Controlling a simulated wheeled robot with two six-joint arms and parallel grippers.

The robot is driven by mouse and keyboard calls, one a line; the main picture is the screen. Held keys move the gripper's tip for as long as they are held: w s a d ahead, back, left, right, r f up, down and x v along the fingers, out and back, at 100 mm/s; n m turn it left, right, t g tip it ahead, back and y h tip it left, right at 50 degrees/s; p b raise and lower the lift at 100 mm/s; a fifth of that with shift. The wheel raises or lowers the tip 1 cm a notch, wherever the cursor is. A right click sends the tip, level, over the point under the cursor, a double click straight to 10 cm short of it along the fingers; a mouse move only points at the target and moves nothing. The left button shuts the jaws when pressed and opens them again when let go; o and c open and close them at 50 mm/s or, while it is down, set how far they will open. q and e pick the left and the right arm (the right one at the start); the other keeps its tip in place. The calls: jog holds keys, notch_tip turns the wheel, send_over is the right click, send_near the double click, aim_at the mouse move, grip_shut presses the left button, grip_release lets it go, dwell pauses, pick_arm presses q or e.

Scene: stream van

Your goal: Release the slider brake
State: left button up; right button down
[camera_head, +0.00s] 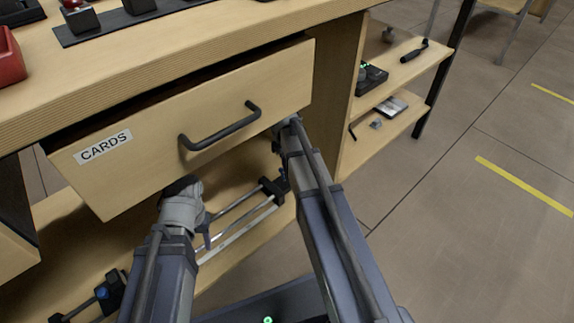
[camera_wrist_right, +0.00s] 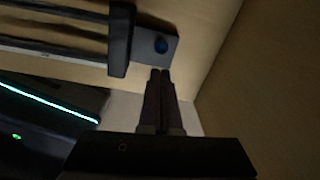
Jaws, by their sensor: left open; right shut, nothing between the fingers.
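The slider lies on the low shelf under the drawer. Its pale rails (camera_head: 240,222) run between a black end block (camera_head: 272,190) on the right and a dark part with a blue knob (camera_head: 103,292) on the left. In the right wrist view, a blue knob (camera_wrist_right: 161,45) sits on a grey plate beside a black block (camera_wrist_right: 122,40) at the rail ends. My right gripper (camera_wrist_right: 160,74) is shut and empty, its tips just below that plate; contact is unclear. My left gripper (camera_head: 182,186) is open under the drawer front, its fingers mostly hidden.
The CARDS drawer (camera_head: 190,125) is pulled partly out above both grippers, with a dark handle (camera_head: 220,127). Side shelves (camera_head: 385,95) at the right hold small devices. The floor (camera_head: 450,230) at the right is clear.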

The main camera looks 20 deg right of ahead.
jog(key=shift+r, duration=0.15)
notch_tip(320, 180, up, 7)
jog(key=p, duration=0.7)
jog(key=shift+a+p, duration=0.25)
jog(key=shift+p, duration=0.05)
